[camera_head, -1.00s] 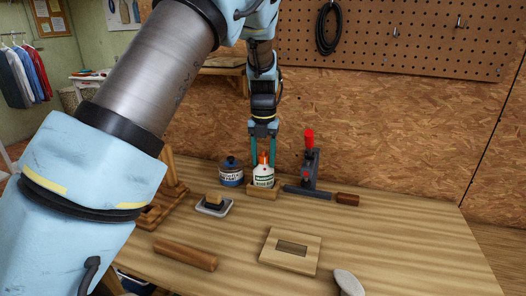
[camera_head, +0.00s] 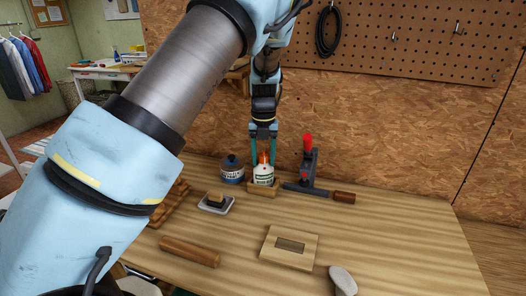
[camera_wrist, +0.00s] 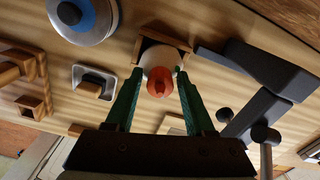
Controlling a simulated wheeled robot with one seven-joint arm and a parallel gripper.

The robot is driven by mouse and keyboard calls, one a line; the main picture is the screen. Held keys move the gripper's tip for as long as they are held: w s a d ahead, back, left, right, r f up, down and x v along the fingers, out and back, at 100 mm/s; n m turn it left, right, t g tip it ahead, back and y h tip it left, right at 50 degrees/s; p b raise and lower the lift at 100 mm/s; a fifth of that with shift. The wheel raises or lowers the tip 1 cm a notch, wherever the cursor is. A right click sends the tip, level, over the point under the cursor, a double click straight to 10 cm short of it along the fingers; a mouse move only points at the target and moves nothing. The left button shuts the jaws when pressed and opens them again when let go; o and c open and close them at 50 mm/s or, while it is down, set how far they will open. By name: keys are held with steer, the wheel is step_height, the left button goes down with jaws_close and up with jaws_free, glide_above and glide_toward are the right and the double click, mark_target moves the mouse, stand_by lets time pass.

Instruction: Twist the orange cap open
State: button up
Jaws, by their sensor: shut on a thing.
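The white bottle (camera_head: 263,174) with a green label stands upright in a small wooden holder (camera_head: 262,191) near the back of the workbench. Its orange cap (camera_head: 264,158) points up, and it also shows in the wrist view (camera_wrist: 160,82). My gripper (camera_head: 263,156) points straight down over the bottle. Its two green fingers are shut on the orange cap, one on each side. In the wrist view my gripper (camera_wrist: 160,95) has the cap between the fingertips, with the white bottle top (camera_wrist: 160,62) beyond it. The cap appears to be still on the bottle.
A blue-grey labelled tin (camera_head: 232,171) stands left of the bottle. A dark clamp with a red handle (camera_head: 308,165) stands right. A block on a tray (camera_head: 216,203), a wooden cylinder (camera_head: 189,251) and a square wooden piece (camera_head: 289,247) lie nearer.

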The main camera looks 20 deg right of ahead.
steer(key=shift+s+f+p, duration=0.1)
steer(key=shift+p, duration=0.45)
steer(key=o, duration=0.7)
steer(key=shift+r, duration=0.2)
step_height(320, 180, up, 3)
steer(key=p, duration=0.2)
steer(key=shift+f+p, duration=0.1)
steer(key=shift+p, duration=0.3)
steer(key=shift+r, duration=2.05)
